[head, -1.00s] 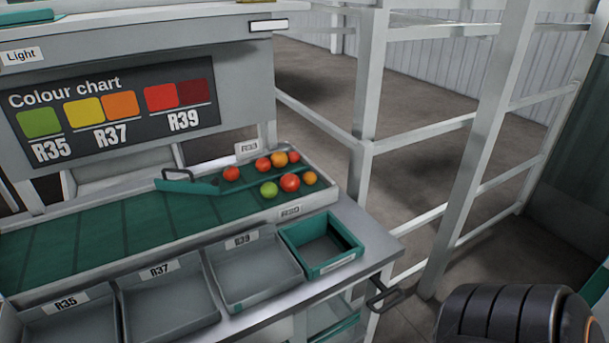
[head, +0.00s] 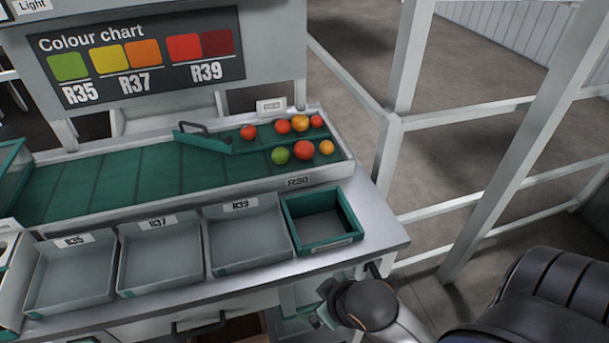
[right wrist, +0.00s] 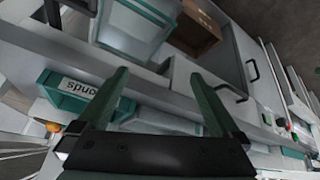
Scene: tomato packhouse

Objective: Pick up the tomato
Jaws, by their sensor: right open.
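Several tomatoes lie at the right end of the green sorting belt (head: 110,185) in the head view. Behind the green divider are a red one (head: 249,132), two more red ones and an orange one (head: 299,123). In front of it are a green tomato (head: 280,155), a larger red tomato (head: 304,150) and an orange one (head: 326,147). My right gripper (head: 323,317) is low in front of the bench, well below and apart from the tomatoes. In the right wrist view its two green fingers (right wrist: 158,76) are spread with nothing between them. My left gripper is out of view.
Grey trays labelled R35 (head: 72,300), R37 (head: 160,287) and R39 (head: 248,268) line the bench front. A green-rimmed crate (head: 345,235) stands to their right. A white frame (head: 388,150) rises at the right.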

